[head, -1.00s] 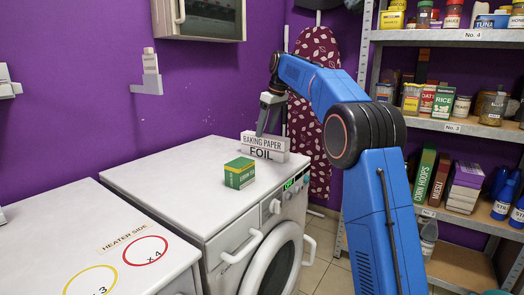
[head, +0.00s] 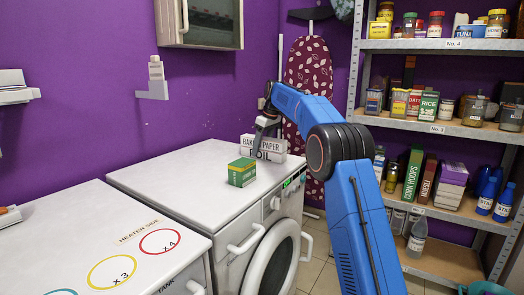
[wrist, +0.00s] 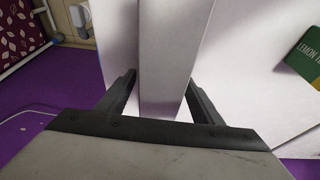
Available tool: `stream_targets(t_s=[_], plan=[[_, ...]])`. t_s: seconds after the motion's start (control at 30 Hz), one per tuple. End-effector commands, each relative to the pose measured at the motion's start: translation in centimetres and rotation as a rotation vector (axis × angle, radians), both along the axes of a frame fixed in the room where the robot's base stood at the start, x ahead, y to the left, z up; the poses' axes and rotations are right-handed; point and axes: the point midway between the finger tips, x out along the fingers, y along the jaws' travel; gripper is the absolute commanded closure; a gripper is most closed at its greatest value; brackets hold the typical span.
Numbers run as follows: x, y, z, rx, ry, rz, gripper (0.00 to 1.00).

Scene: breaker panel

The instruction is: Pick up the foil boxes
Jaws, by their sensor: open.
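A long white box lettered FOIL (head: 275,156) lies at the back right of the white washing machine top. A white box lettered BAKING PAPER (head: 275,144) shows just above or behind it; I cannot tell which. My gripper (head: 262,127) is over these boxes, pointing down, and hides part of the lettering. In the wrist view my gripper (wrist: 160,96) is open, with one dark finger on each side of a long pale box (wrist: 165,50). The fingers look apart from its sides. Its lettering is not visible there.
A green and yellow carton (head: 242,172) stands in front of the boxes; a green carton corner (wrist: 306,52) shows in the wrist view. A patterned ironing board (head: 305,70) stands behind. Metal shelving (head: 425,128) with groceries is at right. A second white top (head: 70,220) with coloured rings is at left.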

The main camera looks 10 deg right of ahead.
Motion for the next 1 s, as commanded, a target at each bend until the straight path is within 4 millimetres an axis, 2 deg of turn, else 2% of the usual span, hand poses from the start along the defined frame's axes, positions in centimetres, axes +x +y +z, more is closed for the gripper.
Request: stream_targets(t_s=[0.07,0.17,0.3,0.33,0.57,0.67,1.0], plan=[[0.0,0.0,0.0,0.0,0.0,0.0,0.4],[0.0,0.0,0.0,0.0,0.0,0.0,0.61],[0.0,0.0,0.0,0.001,0.001,0.0,0.95],[0.0,0.0,0.1,0.0,0.0,0.0,0.97],[0.0,0.0,0.2,0.0,0.0,0.0,0.97],[0.0,0.0,0.8,0.001,-0.001,0.001,0.97],[0.1,0.0,6.1,0.001,-0.002,0.001,0.97]])
